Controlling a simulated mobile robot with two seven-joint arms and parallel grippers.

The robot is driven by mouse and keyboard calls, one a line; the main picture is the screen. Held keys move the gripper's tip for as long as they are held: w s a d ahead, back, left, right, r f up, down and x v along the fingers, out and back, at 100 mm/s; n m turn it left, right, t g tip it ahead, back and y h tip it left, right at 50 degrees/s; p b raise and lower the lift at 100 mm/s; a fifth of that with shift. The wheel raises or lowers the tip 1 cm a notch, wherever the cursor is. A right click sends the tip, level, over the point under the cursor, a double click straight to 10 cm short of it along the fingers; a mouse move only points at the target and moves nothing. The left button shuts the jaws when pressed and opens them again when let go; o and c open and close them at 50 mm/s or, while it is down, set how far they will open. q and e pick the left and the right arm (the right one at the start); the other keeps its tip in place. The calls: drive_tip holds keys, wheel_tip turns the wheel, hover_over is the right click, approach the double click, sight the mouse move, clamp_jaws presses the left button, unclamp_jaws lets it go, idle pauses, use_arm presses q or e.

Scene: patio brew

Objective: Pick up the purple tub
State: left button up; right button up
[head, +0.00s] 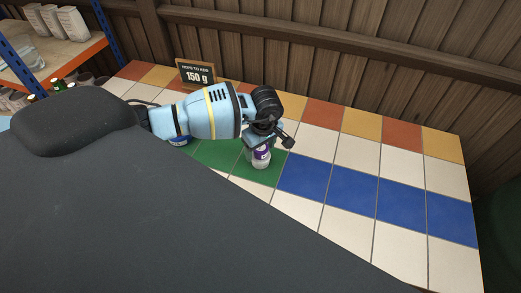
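The purple tub (262,155) is a small, pale container with a purple label. It stands upright on the green tiles of the tiled counter. My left gripper (268,140) is right over it, pointing down, and hides its top. One dark fingertip shows to the right of the tub with a gap between them. The other finger is mostly hidden at the tub's left, so contact on that side cannot be told. The gripper looks open. My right gripper is not in view.
A sign reading 150 g (197,75) stands at the counter's back edge. A blue-and-white object (181,141) shows partly below my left arm. Shelves (68,62) with bags and jars stand at left. The blue tiles (352,190) at right are clear. A wooden wall runs behind.

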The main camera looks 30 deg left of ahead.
use_arm(q)
drive_tip(key=c, duration=0.9)
drive_tip(key=shift+w+r, duration=0.1)
drive_tip(key=shift+r, duration=0.4)
drive_tip(key=r, duration=0.1)
drive_tip(key=s+r, duration=0.1)
drive_tip(key=shift+a+r, duration=0.3)
drive_tip(key=shift+a, duration=0.05)
drive_tip(key=s+a, duration=0.2)
drive_tip(key=s, duration=0.2)
drive_tip(key=s+a+r, duration=0.1)
drive_tip(key=s+a, duration=0.2)
drive_tip(key=s, duration=0.1)
drive_tip(key=s+a+b, duration=0.1)
drive_tip(key=s+a, duration=0.2)
drive_tip(key=s, duration=0.1)
drive_tip(key=shift+s+r, duration=0.2)
drive_tip(key=shift+s, duration=0.05)
